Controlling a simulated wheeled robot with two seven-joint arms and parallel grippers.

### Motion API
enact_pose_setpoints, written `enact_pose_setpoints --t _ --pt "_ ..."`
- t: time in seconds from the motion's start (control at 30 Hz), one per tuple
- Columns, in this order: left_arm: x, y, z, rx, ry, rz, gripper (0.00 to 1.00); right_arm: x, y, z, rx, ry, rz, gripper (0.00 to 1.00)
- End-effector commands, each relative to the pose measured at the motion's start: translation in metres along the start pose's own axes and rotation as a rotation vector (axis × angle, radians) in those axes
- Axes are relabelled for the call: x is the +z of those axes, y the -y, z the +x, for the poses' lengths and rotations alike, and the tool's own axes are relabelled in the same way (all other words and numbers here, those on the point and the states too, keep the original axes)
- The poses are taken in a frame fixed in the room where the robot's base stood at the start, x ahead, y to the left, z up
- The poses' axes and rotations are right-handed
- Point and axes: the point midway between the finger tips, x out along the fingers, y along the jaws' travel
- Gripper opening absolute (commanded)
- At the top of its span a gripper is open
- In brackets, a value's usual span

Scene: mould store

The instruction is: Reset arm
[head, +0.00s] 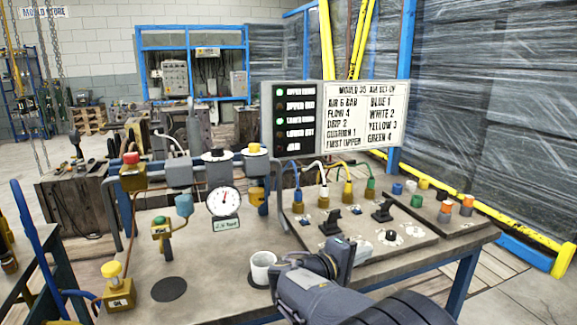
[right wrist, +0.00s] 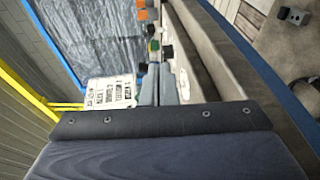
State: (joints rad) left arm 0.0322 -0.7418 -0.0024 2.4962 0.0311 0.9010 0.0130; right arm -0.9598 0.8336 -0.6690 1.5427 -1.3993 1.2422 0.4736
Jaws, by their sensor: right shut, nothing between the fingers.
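My right arm comes in from the lower right in the head view, over the front of the workbench (head: 210,285). My right gripper (head: 347,252) is above the bench, just right of a white cup (head: 263,272), and looks apart from it. In the right wrist view my right gripper (right wrist: 168,82) shows its two grey fingers together with nothing between them. My left gripper is in neither view.
On the bench stand a pressure gauge (head: 224,202), a yellow valve (head: 118,290), a red-topped block (head: 132,172) and a control panel (head: 345,225) with coloured hoses. A sign board (head: 365,115) stands behind. A dark disc (head: 169,289) lies on open bench top at front left.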

Motion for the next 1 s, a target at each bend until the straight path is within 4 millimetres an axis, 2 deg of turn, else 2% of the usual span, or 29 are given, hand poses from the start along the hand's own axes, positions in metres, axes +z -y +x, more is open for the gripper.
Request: enact_pose_setpoints --t 0.17,0.27,0.4,0.53,0.67,0.8,1.0 --pt "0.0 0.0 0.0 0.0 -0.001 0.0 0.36 0.033 0.016 0.021 -0.144 0.057 0.025 0.0" --pt "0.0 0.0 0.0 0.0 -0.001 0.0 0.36 0.059 0.03 0.033 -0.261 0.098 0.049 0.0" --pt "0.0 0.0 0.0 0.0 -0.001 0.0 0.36 0.103 0.054 0.043 -0.47 0.158 0.106 0.0" --pt "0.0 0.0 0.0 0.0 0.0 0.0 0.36 0.156 0.081 0.039 -0.722 0.212 0.201 0.0" --pt "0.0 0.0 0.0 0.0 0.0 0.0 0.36 0.211 0.104 0.01 -1.017 0.235 0.358 0.0" --pt "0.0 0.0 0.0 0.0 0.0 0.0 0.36 0.255 0.114 -0.037 -1.265 0.209 0.558 0.0" --pt "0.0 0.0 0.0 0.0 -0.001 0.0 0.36 0.285 0.115 -0.094 -1.441 0.138 0.794 0.0"
